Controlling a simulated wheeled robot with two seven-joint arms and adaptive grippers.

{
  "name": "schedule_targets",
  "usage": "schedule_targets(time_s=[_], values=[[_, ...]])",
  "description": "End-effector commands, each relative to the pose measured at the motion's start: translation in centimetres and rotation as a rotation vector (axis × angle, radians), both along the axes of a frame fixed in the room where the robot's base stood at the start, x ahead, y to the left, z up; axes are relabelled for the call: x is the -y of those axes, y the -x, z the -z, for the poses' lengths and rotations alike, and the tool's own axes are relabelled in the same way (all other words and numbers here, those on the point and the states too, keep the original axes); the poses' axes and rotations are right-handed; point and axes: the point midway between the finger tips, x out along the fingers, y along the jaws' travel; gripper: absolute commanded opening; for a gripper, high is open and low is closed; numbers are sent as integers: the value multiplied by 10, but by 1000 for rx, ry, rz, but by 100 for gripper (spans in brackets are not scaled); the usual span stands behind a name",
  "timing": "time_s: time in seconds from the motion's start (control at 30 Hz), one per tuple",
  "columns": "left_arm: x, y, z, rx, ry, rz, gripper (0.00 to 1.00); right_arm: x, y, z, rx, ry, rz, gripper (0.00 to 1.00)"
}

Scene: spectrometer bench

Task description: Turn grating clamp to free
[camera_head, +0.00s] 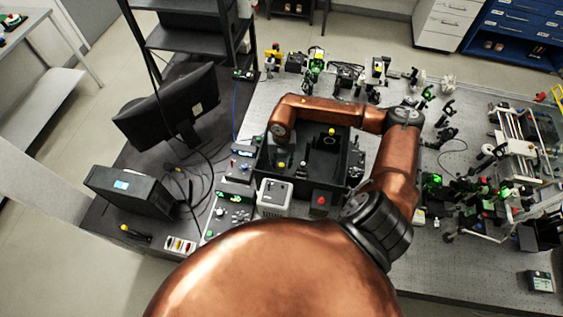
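An open black spectrometer box (262,160) stands on the grey perforated bench. Inside it are small dark parts, among them a yellow-topped knob (332,131) near the far wall and another small yellow spot (281,164) on the left. I cannot tell which part is the grating clamp. My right arm, copper-coloured, reaches over the box's far side and bends down at its left. My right gripper (284,150) points down into the left part of the box. It is dark and seen from above, so its fingers and any contact cannot be made out. My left gripper is not in view.
A grey-white box (274,197) and a red-button box (320,203) stand at the near side. A monitor (168,108) and a black instrument (132,190) with cables are at left. Optics mounts (315,65) crowd the back and right. Some bare bench (440,262) shows at front right.

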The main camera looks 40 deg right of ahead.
Motion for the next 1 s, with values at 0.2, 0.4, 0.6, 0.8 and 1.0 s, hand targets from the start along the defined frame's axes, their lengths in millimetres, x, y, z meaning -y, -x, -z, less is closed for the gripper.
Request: schedule_targets(time_s=[0.2, 0.4, 0.6, 0.8, 1.0], values=[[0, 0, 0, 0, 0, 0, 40, 0, 0, 0, 0, 0, 0, 19], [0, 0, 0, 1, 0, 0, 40, 0, 0, 0, 0, 0, 0, 5], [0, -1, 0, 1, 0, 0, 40, 0, 0, 0, 0, 0, 0, 0], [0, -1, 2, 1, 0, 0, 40, 0, 0, 0, 1, 1, -10, 0], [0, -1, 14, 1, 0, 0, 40, 0, -1, 2, 2, 1, -78, 0]])
